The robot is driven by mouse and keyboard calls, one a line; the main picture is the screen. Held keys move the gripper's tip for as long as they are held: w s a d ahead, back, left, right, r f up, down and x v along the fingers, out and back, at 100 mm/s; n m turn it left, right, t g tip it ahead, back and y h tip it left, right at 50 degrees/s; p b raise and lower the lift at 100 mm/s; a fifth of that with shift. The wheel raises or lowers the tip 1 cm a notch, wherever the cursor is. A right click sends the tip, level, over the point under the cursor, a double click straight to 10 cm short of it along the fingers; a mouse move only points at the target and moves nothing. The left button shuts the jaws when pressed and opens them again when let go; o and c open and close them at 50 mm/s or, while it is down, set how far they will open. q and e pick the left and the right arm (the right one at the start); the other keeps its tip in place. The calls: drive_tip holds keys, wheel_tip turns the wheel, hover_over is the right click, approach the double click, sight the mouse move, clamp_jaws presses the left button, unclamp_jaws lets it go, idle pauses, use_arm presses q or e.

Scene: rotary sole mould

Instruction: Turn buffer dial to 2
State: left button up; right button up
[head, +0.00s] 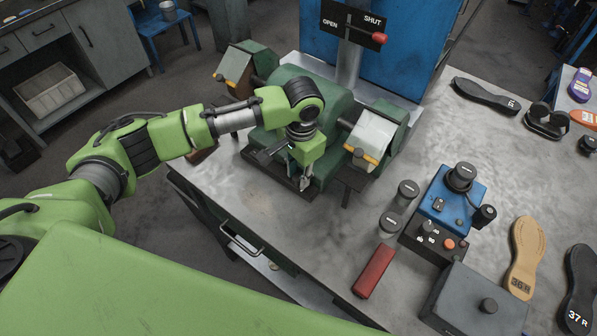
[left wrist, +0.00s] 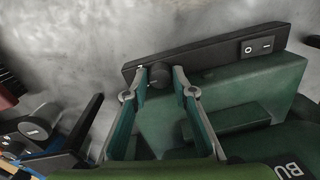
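The buffer is a green bench machine (head: 312,100) with a dark control strip along its front. In the left wrist view this strip (left wrist: 215,57) carries a small round black dial (left wrist: 160,75) and a switch (left wrist: 257,47) marked O and I. My left gripper (head: 303,184) points down at the front of the machine. In the left wrist view its two fingertips (left wrist: 158,72) stand apart, one on each side of the dial. I cannot tell whether either touches it. The dial's numbers are not readable. My right gripper is not in view.
Guarded wheels flank the buffer, the right one with a clear shield (head: 372,134). Right of it stand grey cylinders (head: 390,222), a red block (head: 374,271), a blue control unit (head: 452,200) and several soles (head: 526,258). The bench's front left (head: 262,205) is clear.

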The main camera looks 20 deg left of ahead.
use_arm(q)
drive_tip(key=shift+o, duration=0.6)
wheel_tip(320, 180, up, 12)
drive_tip(key=shift+s+d, duration=0.2)
drive_tip(key=shift+d, duration=0.05)
